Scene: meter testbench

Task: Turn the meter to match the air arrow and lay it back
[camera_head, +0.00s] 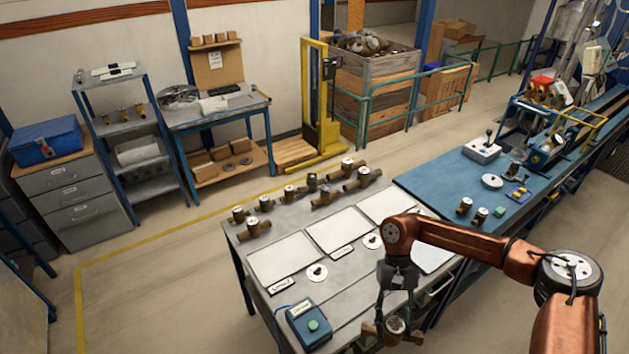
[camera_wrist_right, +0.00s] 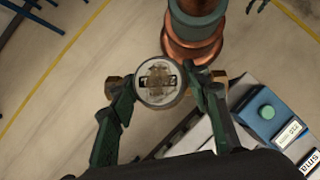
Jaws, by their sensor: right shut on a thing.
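My right gripper (camera_head: 396,308) is shut on a brass meter (camera_head: 395,325), held at the near side of the grey table (camera_head: 225,232). In the right wrist view the fingers of this gripper (camera_wrist_right: 160,98) sit on either side of the meter's round glass dial (camera_wrist_right: 158,82). Its brass pipe ends stick out left and right past the fingers. The floor shows behind it there. White round discs with dark marks lie on the table, one at left (camera_head: 316,272) and one further right (camera_head: 373,241); I cannot read which way they point. My left gripper is out of view.
Several brass meters (camera_head: 290,193) stand along the table's far edge. White panels (camera_head: 283,258) lie across its middle. A blue box with a green button (camera_head: 309,325) sits at the near left corner and also shows in the wrist view (camera_wrist_right: 268,118). A blue bench (camera_head: 440,180) adjoins at right.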

